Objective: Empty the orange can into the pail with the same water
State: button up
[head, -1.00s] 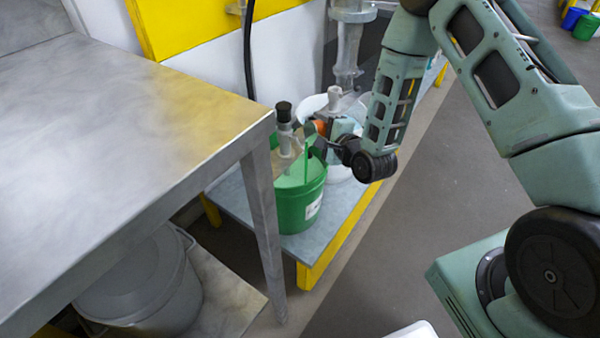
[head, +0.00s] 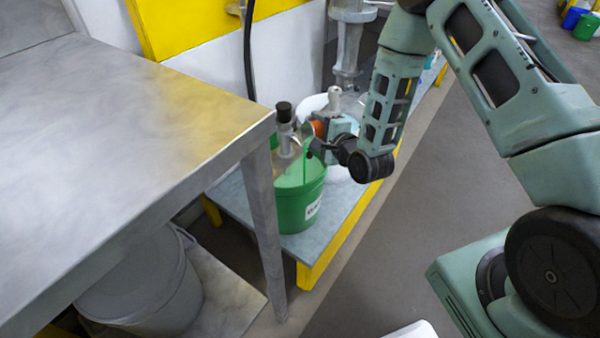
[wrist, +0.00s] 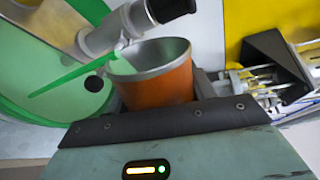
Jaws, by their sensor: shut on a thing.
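The orange can (head: 319,129) is held by my gripper (head: 322,140), beside and above the rim of the green pail (head: 298,208). The green pail, with pale green inside, lies to the can's left in the wrist view (wrist: 30,75). A white pail (head: 312,104) stands behind, mostly hidden by my gripper and the green pail.
A grey agitator with a black top (head: 284,112) rises from the green pail, close to the can. A metal table (head: 130,130) lies left, with a lidded grey bucket (head: 150,285) under it. The pails stand on a low yellow-edged platform (head: 325,255).

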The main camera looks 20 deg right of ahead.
jog(key=shift+a+r, duration=0.1)
jog(key=shift+a, duration=0.1)
jog(key=shift+a+f+n+h+b, duration=0.15)
jog(key=shift+f+n+h+b, duration=0.2)
jog(key=shift+n, duration=0.45)
dwell(1.3)
jog(key=shift+a, duration=0.1)
dwell(0.4)
